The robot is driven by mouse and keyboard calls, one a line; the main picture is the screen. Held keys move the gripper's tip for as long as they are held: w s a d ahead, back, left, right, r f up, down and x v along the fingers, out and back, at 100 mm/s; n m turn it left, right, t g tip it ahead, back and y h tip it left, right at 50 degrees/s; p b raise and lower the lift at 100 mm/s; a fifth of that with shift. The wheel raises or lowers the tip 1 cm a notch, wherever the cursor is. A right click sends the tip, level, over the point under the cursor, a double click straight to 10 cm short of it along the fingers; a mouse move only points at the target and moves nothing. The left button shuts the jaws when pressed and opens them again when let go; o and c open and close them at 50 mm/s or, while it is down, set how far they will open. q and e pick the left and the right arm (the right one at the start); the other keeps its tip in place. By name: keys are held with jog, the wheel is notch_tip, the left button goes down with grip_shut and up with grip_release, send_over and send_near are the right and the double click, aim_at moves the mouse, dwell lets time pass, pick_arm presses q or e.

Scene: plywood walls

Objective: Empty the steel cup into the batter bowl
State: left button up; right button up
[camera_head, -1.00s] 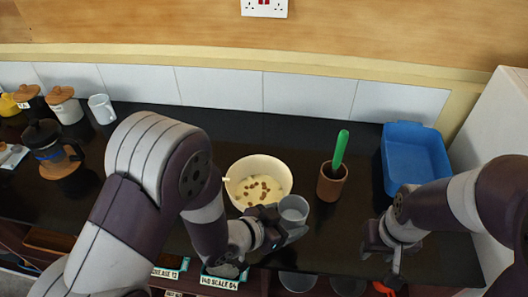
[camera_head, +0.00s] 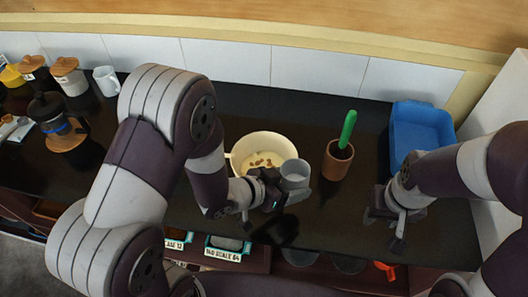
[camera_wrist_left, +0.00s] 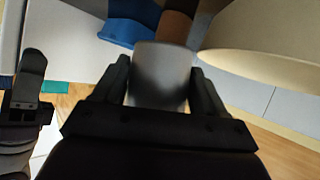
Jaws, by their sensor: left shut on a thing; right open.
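The steel cup (camera_head: 295,178) is a small grey cup, held roughly upright at the front right of the batter bowl. My left gripper (camera_head: 287,193) is shut on it; in the left wrist view the cup (camera_wrist_left: 160,75) sits between the two fingers. The cup's contents cannot be made out. The cream batter bowl (camera_head: 248,143) holds pale batter with several brown pieces on top. My left gripper and the cup hide its front right part. The bowl's wall (camera_wrist_left: 265,40) fills the upper right of the wrist view. My right gripper (camera_head: 397,228) is open and empty.
A brown pot (camera_head: 336,163) with a green-handled tool stands right of the bowl. A blue tub (camera_head: 420,128) is farther right. A coffee press (camera_head: 55,120), jars and a white mug (camera_head: 106,81) stand at the left. The black counter behind the bowl is clear.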

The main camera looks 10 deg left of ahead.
aim_at(288, 167)
pick_arm(q)
jog(key=shift+w+a+r+n+g+h+p, duration=0.35)
jog(key=shift+w+n+p, duration=0.15)
jog(key=shift+p, duration=0.1)
jog(key=shift+w+a+r+n+g+h+p, duration=0.15)
jog(key=shift+a+r+n+g+h+p, duration=0.15)
jog(key=shift+a+n+h+p, duration=0.1)
jog(key=shift+w+a+r+n+h+p, duration=0.3)
jog(key=shift+w+n+p, duration=0.1)
jog(key=shift+w, duration=0.1)
jog(key=shift+w+a+r+n+g+h, duration=0.3)
jog(key=shift+a+n+g+h, duration=0.1)
jog(key=shift+n, duration=0.1)
jog(key=shift+f, duration=0.2)
jog(key=shift+w, duration=0.1)
jog(key=shift+a+f+n, duration=0.1)
jog(key=shift+n, duration=0.2)
jog(key=shift+f+h+b, duration=0.15)
jog(key=shift+h+b, duration=0.2)
jog(key=shift+b, duration=0.05)
